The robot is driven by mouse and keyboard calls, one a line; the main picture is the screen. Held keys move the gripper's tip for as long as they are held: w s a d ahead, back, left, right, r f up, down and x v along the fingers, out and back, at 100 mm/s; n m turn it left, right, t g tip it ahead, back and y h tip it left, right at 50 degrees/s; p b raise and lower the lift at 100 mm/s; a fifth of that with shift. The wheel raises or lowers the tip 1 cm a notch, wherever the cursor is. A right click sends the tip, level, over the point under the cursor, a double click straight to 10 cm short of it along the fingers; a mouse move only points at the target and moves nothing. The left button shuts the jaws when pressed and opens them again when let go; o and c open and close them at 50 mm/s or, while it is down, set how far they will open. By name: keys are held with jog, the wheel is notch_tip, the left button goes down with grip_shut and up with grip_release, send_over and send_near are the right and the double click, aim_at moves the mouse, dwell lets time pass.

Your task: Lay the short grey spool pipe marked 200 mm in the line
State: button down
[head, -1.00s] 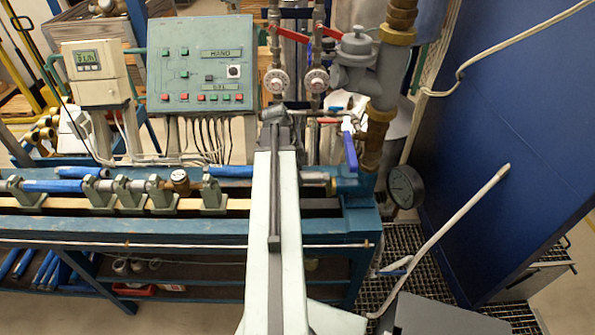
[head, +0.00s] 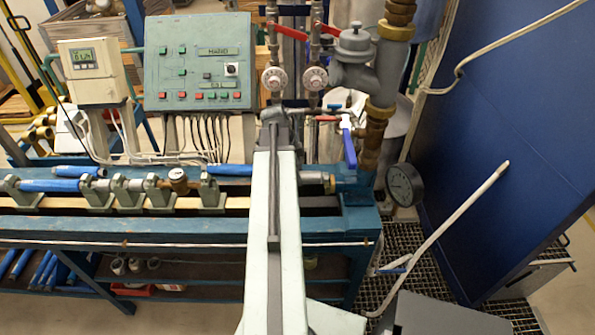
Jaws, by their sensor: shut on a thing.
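The test line (head: 125,190) runs along the blue bench at left and centre, resting on several grey-green supports (head: 210,193). It holds a blue pipe (head: 47,185) at the left and a brass meter (head: 178,180). At the right, a metal end piece (head: 314,177) meets the blue end block (head: 352,180). My arm covers the stretch between the rightmost visible support and this end piece. I cannot make out the grey spool pipe or its 200 mm mark. My arm reaches up the middle of the view; the gripper jaws are hidden.
A blue-handled valve (head: 348,145), grey-and-brass pipework (head: 385,95) and a round gauge (head: 405,186) stand at right. A control panel (head: 198,65) stands behind the bench. A loose blue pipe (head: 230,170) lies behind the line.

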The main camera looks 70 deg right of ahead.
aim_at(303, 173)
jog(key=shift+f+b, duration=1.15)
jog(key=shift+f, duration=0.15)
jog(key=shift+f+b, duration=0.3)
jog(key=c, duration=0.7)
grip_release()
jog(key=r+p, duration=0.9)
jog(key=shift+s+r, duration=0.15)
jog(key=shift+s, duration=0.05)
